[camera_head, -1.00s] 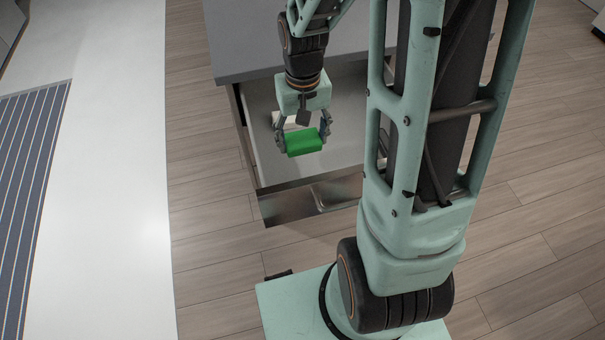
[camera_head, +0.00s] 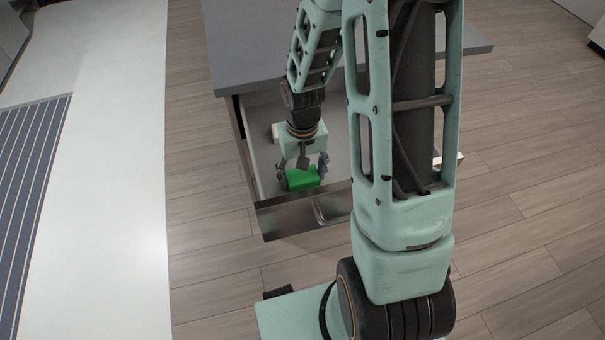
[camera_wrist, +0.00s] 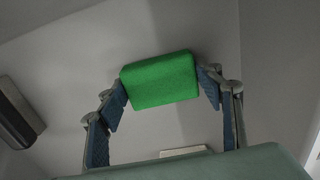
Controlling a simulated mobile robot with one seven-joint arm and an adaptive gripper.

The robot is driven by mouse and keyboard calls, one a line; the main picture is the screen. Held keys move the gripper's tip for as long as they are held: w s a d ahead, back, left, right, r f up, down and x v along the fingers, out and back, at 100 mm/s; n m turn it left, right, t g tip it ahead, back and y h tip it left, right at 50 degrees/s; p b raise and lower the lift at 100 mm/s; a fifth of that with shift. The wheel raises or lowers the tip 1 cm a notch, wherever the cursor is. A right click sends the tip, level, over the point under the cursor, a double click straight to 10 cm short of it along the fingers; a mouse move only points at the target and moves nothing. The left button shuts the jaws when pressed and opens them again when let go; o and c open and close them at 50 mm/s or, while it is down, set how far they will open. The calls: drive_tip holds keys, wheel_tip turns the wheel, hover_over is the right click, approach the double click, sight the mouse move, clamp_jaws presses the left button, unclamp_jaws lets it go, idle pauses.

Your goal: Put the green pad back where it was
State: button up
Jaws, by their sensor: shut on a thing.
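The green pad (camera_head: 303,179) is a small, bright green block with rounded edges. My gripper (camera_head: 303,176) is shut on it, with one finger at each end, inside the open drawer (camera_head: 262,160) near its front. In the wrist view the green pad (camera_wrist: 160,79) sits slightly tilted between my blue-padded fingers (camera_wrist: 163,90), over the pale drawer floor (camera_wrist: 60,85). I cannot tell whether the pad touches the floor. My arm hides the right part of the drawer.
A grey top (camera_head: 240,50) overhangs the back of the drawer. A pale object (camera_head: 275,133) lies in the drawer behind my gripper. A dark object (camera_wrist: 18,112) shows at the left in the wrist view. The striped runner (camera_head: 28,170) lies far left.

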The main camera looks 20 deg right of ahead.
sight(302, 176)
drive_tip(key=shift+f, duration=0.15)
drive_tip(key=o, duration=1.1)
wheel_tip(302, 176, up, 12)
drive_tip(key=shift+r+p, duration=0.2)
drive_tip(key=shift+p, duration=0.9)
